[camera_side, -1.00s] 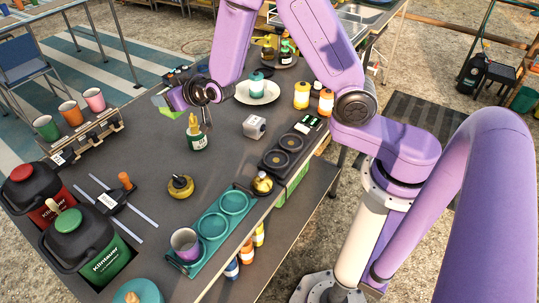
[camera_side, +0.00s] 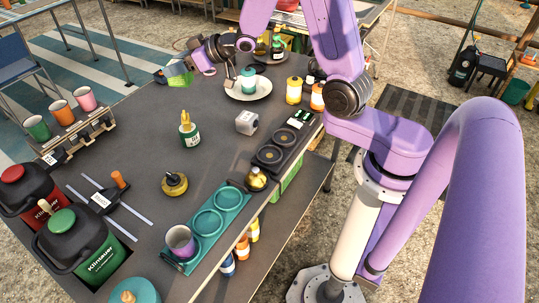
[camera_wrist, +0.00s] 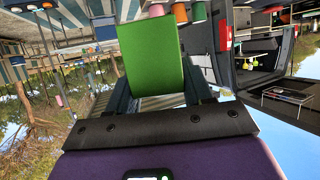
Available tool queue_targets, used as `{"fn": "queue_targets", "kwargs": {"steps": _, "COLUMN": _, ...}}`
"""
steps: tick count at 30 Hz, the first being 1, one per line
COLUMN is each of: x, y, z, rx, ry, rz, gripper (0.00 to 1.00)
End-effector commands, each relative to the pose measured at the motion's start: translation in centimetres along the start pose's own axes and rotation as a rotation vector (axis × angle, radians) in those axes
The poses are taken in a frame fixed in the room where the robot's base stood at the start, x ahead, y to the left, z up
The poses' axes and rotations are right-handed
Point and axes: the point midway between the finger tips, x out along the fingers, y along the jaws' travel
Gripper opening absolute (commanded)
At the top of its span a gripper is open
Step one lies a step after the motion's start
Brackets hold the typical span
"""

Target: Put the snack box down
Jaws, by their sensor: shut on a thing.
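The snack box is a plain green box. In the wrist view, its broad green face (camera_wrist: 152,55) sits between the dark fingers of my gripper (camera_wrist: 160,92), which is shut on it. In the side view, the snack box (camera_side: 180,77) shows small and partly hidden by my gripper (camera_side: 187,71). They are at the far left edge of the dark table (camera_side: 140,130), left of the white plate (camera_side: 233,95). The box looks tilted and held in the air; its height over the table is unclear.
A green-labelled bottle (camera_side: 189,133) and a grey cube-like item (camera_side: 246,122) stand mid-table. A rack with several cups (camera_side: 75,135) lines the left edge. The far left tabletop looks clear.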

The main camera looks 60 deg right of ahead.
Motion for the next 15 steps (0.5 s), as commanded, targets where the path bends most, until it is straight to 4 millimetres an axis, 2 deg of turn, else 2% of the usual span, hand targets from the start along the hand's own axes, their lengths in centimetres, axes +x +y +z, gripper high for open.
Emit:
{"fn": "queue_targets", "kwargs": {"steps": 8, "x": -3.3, "y": 0.6, "z": 1.7, "rx": -0.062, "ry": 0.001, "rz": -0.153, "gripper": 0.18}}
{"fn": "queue_targets", "kwargs": {"steps": 15, "x": -7.4, "y": -0.1, "z": 4.2, "rx": -0.128, "ry": 0.001, "rz": -0.315, "gripper": 0.18}}
